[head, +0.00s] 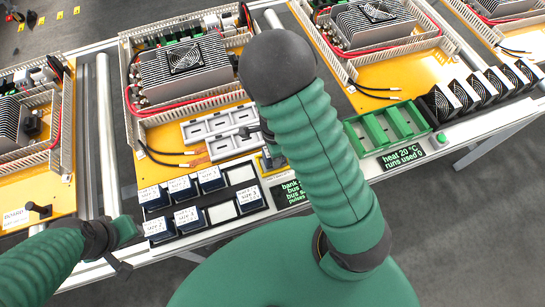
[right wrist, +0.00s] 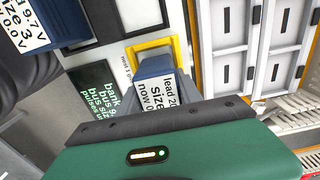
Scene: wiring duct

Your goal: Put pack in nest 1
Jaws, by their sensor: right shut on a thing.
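A blue pack with a white label (right wrist: 156,86) is in my right gripper (right wrist: 150,98), which is shut on it. In the right wrist view the pack's far end overlaps a yellow-edged nest (right wrist: 140,53) with a small nest label beside it. I cannot tell whether the pack is seated or just above it. In the head view the yellow nest edge (head: 267,165) shows only partly; my right arm hides the pack and most of that gripper. My left gripper (head: 122,246) is at the lower left, apart from the packs; its jaw opening is unclear.
Several other labelled blue packs (head: 182,189) stand in rows left of the nest, with empty white places (head: 222,212) beside them. A black display (head: 289,192), a grey slotted holder (head: 218,127) and a green rack (head: 386,128) are close by. Wired duct panels (head: 187,65) lie behind.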

